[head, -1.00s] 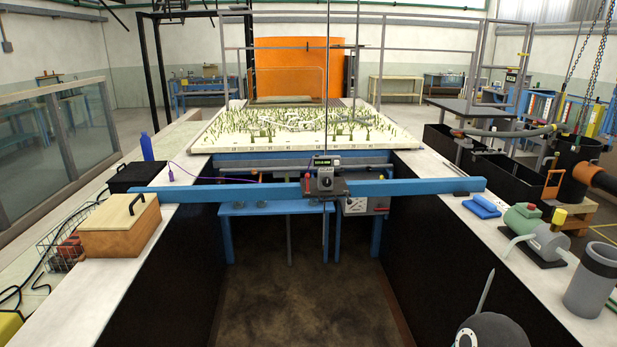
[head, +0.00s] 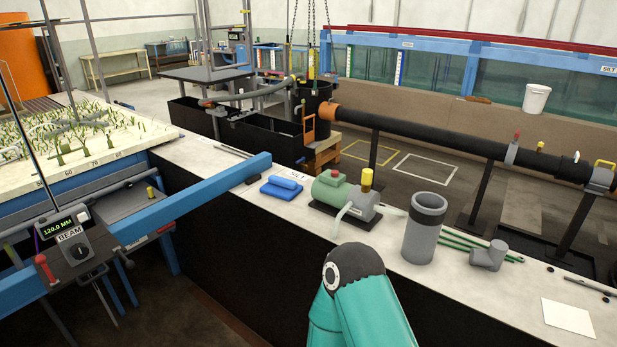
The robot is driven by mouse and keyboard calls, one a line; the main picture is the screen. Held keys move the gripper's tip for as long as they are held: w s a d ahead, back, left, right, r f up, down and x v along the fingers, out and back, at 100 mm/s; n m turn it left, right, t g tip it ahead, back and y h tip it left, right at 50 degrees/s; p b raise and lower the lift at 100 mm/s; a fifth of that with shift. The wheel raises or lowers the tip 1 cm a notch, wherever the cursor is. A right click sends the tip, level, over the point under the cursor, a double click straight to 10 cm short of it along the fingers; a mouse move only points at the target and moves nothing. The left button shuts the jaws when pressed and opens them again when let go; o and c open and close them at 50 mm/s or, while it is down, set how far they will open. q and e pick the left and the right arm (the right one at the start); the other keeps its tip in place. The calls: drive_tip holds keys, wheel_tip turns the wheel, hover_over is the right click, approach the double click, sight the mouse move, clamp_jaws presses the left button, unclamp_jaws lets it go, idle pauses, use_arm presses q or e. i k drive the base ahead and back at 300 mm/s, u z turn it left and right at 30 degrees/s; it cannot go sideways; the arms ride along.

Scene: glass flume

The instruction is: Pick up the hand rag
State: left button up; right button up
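A blue folded cloth (head: 281,188), which looks like the hand rag, lies on the pale ledge at the right of the flume, near the end of the blue beam. It is flat, with a rolled or folded part on top, and nothing covers it. Only a teal link and dark joint of my arm show at the bottom middle, in front of the ledge and well short of the cloth. Neither gripper is in the view.
Beside the cloth stand a green-and-grey pump (head: 345,195), a grey cylinder (head: 425,228) and a grey pipe fitting (head: 488,256). A blue beam (head: 195,203) ends just left of the cloth. White paper (head: 568,317) lies at the right. A black tank (head: 262,139) stands behind.

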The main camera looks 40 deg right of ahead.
sight(285, 189)
drive_tip(key=z, duration=0.4)
drive_tip(key=i, duration=1.4)
drive_tip(key=z, duration=0.45)
drive_tip(key=k, duration=0.75)
drive_tip(key=z, duration=0.2)
drive_tip(key=i, duration=0.9)
drive_tip(key=u, duration=0.1)
